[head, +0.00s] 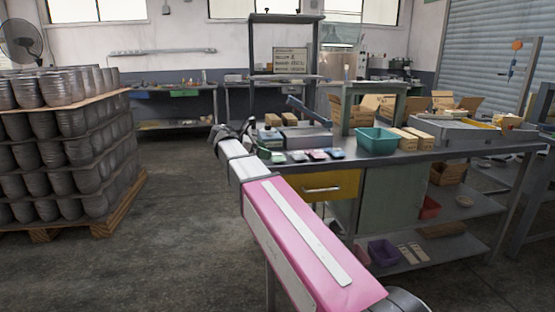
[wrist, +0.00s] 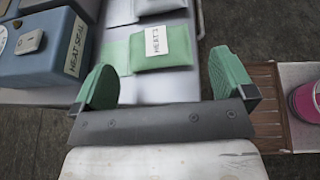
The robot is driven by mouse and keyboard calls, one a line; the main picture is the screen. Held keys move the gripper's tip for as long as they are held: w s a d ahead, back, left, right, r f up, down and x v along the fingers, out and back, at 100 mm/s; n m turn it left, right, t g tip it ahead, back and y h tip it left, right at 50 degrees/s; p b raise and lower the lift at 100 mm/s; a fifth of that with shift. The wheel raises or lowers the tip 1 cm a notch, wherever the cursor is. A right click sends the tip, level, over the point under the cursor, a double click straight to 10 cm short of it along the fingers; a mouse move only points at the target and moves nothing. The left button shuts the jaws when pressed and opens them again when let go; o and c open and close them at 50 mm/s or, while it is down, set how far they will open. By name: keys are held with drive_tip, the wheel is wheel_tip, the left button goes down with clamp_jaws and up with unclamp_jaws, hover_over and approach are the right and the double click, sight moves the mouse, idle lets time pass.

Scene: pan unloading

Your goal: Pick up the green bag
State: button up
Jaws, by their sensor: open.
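The green bag (wrist: 165,52) lies flat on the light table top in the wrist view, with a white label whose text is hard to read. In the head view a small green bag (head: 278,157) lies at the left end of the row on the workbench (head: 410,156). My gripper (wrist: 165,82) is open, its two green fingers wide apart. The bag is ahead of the fingers, between their lines, and nothing is held. In the head view my gripper (head: 256,140) is at the bench's left end, near the bag.
A blue-grey labelled machine (wrist: 45,50) stands left of the bag; a pale bag (wrist: 158,6) lies beyond it. In the head view, a pink bag (head: 316,154) and teal bin (head: 377,141) are farther right. A loaded pallet (head: 70,150) stands left; the floor between is clear.

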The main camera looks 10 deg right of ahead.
sight(277, 154)
drive_tip(key=x, duration=0.5)
drive_tip(key=shift+w+d+f, duration=0.2)
drive_tip(key=shift+d+f, duration=0.05)
drive_tip(key=shift+d, duration=0.05)
drive_tip(key=c, duration=0.9)
drive_tip(key=shift+r, duration=0.15)
